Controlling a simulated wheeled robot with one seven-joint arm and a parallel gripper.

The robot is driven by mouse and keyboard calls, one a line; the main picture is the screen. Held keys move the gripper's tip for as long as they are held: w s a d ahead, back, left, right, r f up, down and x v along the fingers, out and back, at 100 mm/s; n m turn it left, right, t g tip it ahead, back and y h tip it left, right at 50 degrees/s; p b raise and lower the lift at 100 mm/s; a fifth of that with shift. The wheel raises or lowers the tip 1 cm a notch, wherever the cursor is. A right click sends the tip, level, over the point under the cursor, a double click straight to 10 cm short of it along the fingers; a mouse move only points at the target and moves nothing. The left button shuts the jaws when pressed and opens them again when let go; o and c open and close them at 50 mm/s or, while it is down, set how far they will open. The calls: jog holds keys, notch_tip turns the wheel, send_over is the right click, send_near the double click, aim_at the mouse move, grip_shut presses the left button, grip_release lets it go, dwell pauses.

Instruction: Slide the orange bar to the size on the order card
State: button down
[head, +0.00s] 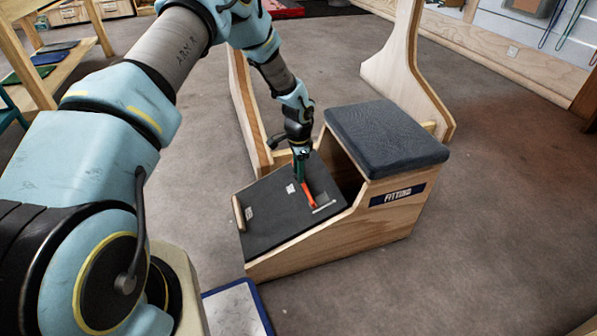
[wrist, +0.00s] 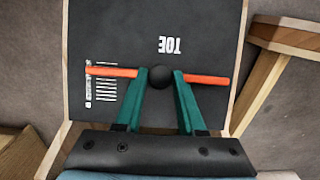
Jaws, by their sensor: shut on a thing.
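The orange bar (head: 308,195) lies across the dark sloping board (head: 265,205) of the wooden fitting stool. In the wrist view the orange bar (wrist: 208,79) spans much of the board, with its left end over a white printed scale (wrist: 106,88). A black round knob (wrist: 160,77) sits at the bar's middle. My gripper (wrist: 160,80) has its two green fingers on either side of the knob, shut on it. In the head view my gripper (head: 301,158) is over the bar's far part and hides it. The scale's figures are too small to read. I cannot identify an order card.
The stool's padded seat (head: 385,135) rises right beside the board, with a "FITTING" sign (head: 398,195) on its side. A "TOE" label (wrist: 169,45) is printed on the board. A blue-rimmed white panel (head: 235,308) is at the bottom. Carpet to the right is clear.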

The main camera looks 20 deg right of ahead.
dwell(0.8)
jog(key=d, duration=0.1)
jog(key=d+r, duration=0.1)
jog(key=d, duration=0.1)
jog(key=d+r, duration=0.1)
jog(key=shift+s+d+p, duration=0.15)
jog(key=shift+s+p, duration=0.1)
jog(key=shift+p, duration=0.05)
jog(key=c, duration=0.5)
grip_release()
notch_tip(320, 180, up, 11)
jog(key=p, duration=0.2)
jog(key=shift+f, duration=0.15)
